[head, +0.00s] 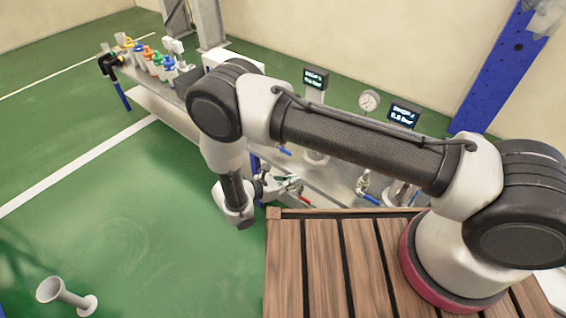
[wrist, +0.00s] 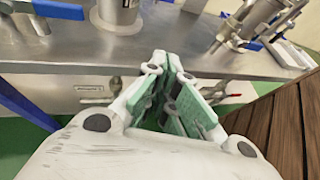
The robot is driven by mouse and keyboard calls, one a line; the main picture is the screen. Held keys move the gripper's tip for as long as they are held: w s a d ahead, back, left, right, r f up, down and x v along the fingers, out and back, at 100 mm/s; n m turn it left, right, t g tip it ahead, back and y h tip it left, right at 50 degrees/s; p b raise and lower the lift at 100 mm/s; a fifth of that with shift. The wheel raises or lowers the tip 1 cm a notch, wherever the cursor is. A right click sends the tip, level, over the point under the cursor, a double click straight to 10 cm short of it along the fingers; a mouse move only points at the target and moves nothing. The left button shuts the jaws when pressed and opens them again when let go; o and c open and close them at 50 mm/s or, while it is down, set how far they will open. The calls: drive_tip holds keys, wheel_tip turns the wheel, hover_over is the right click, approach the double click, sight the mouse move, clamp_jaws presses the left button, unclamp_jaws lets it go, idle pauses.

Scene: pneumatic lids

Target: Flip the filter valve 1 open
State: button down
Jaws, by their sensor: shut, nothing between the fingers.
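A blue lever handle (head: 284,152) shows beside the left steel filter unit (head: 316,112) on the metal bench; in the wrist view a blue lever (wrist: 58,10) is at the upper left, by a steel cylinder (wrist: 118,14). More blue levers (wrist: 277,24) are at the upper right. I cannot tell from the labels which is filter valve 1. My gripper (head: 290,185) is at the bench's front edge; in the wrist view its green-padded fingers (wrist: 172,72) are shut and empty, apart from the levers.
The metal bench (wrist: 75,58) has red-handled valves (head: 305,202) on its front side. Two displays (head: 316,78) and a round gauge (head: 369,101) rise above it. Coloured bottles (head: 158,62) stand at the far left. A blue post (head: 495,70) is at right.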

drive_tip(key=w+a+n+t+y, duration=0.2)
drive_tip(key=w+a+n+t, duration=0.1)
drive_tip(key=a, duration=0.5)
drive_tip(key=shift+w+a+f+t, duration=0.3)
drive_tip(key=shift+w+t, duration=0.2)
drive_tip(key=shift+w, duration=0.7)
drive_tip(key=shift+w+d, duration=0.1)
drive_tip(key=x, duration=1)
drive_tip(key=shift+f, duration=0.2)
